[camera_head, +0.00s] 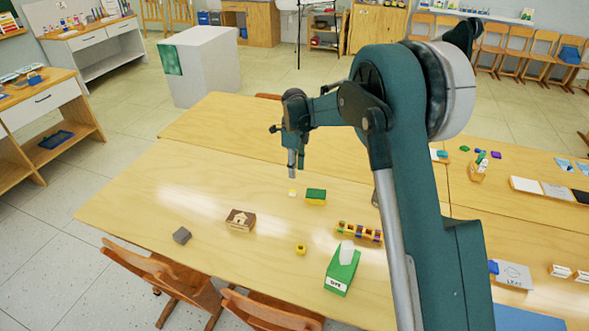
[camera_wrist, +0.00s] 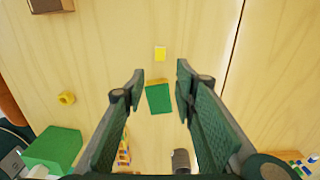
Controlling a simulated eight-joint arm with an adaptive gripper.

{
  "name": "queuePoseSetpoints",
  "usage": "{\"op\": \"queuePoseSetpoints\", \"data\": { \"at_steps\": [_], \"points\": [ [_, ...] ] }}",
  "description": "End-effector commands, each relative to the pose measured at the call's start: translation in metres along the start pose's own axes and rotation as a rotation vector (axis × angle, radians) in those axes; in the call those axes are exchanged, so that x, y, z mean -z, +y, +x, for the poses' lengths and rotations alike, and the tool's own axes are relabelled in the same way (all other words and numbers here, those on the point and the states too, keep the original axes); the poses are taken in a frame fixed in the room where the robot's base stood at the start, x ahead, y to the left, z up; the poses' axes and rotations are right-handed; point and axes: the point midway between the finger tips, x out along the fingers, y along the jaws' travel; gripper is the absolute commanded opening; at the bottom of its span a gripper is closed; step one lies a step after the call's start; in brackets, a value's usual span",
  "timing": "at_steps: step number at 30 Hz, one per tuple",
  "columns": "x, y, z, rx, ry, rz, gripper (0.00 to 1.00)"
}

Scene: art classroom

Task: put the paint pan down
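A small yellow square block (camera_head: 292,192), which looks like the paint pan, lies on the wooden table (camera_head: 150,200). In the wrist view the yellow block (camera_wrist: 160,53) lies just beyond the fingertips, with bare wood around it. My gripper (camera_head: 292,172) points down above the table near it. In the wrist view my gripper (camera_wrist: 160,72) has its two green-padded fingers apart, with nothing held between them. A block with a green top and yellow side (camera_wrist: 158,98) shows between the fingers, lower down on the table.
The green-topped block (camera_head: 316,196) sits right of the yellow one.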

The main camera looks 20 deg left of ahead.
Motion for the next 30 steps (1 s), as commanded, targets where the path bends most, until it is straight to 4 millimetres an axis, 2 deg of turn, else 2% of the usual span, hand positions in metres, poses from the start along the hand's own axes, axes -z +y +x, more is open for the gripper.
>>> {"op": "queuePoseSetpoints", "data": {
  "at_steps": [14, 19, 26, 30],
  "points": [
    [0.000, 0.000, 0.000, 0.000, 0.000, 0.000, 0.28],
    [0.006, 0.000, -0.006, 0.004, -0.003, -0.011, 0.28],
    [0.032, 0.002, -0.034, 0.024, -0.013, -0.068, 0.28],
    [0.059, 0.005, -0.060, 0.045, -0.023, -0.125, 0.28]
  ]
}}
